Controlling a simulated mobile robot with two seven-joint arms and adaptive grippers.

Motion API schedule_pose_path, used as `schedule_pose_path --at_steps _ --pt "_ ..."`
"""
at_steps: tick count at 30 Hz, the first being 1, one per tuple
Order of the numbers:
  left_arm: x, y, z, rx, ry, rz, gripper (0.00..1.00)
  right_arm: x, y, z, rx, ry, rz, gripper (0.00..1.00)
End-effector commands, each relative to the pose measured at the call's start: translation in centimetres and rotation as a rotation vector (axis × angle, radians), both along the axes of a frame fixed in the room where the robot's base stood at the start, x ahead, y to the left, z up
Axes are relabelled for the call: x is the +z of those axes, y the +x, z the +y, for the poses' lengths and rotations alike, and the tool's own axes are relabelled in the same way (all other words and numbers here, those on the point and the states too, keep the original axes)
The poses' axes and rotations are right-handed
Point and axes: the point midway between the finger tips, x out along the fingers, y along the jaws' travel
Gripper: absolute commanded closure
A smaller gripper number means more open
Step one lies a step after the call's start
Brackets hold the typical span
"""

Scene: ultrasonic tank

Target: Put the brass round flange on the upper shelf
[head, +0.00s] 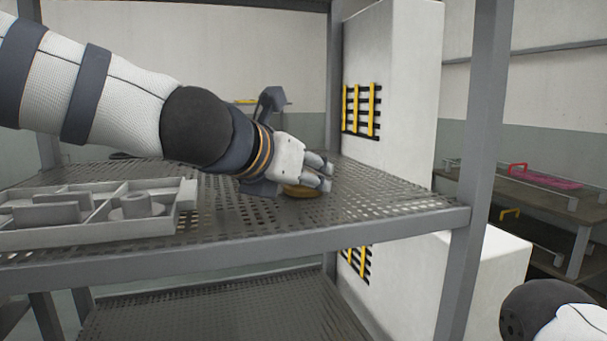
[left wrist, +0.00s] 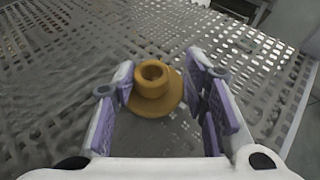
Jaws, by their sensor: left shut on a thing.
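The brass round flange (head: 300,191) is at the upper shelf (head: 400,203), low under my left gripper (head: 322,174) in the head view. In the left wrist view the flange (left wrist: 152,85) shows its round base and raised hub with a hole, upright between the two finger pads. My left gripper (left wrist: 160,84) is shut on it. The flange is at or very close to the perforated shelf surface; I cannot tell whether it touches. The fingers partly hide it in the head view. My right gripper is out of view.
A grey divided tray (head: 95,212) with grey parts stands on the shelf at left. A shelf post (head: 478,140) rises at right. A white cabinet (head: 395,90) with yellow-black grilles stands beyond. The shelf is clear around the flange. A lower shelf (head: 220,310) lies below.

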Motion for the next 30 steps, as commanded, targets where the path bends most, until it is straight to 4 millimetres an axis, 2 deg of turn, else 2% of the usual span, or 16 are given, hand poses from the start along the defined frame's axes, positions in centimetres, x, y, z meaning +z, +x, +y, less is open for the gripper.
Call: schedule_pose_path --at_steps 11,12,14,15,25,30 --pt "-0.3 0.0 0.0 0.000 -0.002 -0.004 1.00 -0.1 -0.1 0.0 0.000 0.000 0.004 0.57" --pt "-0.4 0.0 0.0 0.000 -0.001 -0.003 0.56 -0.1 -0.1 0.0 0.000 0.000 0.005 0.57" --pt "-0.4 0.0 0.0 0.001 -0.001 -0.004 0.42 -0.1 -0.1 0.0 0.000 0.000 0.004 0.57" --pt "-0.4 0.0 0.0 0.001 -0.001 -0.004 0.40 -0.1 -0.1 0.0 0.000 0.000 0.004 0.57" --pt "0.1 -0.1 0.0 0.002 -0.001 -0.008 0.40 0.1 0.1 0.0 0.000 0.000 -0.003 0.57" --pt "1.2 -2.4 1.3 0.000 -0.004 -0.007 0.40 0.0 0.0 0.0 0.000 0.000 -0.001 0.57"
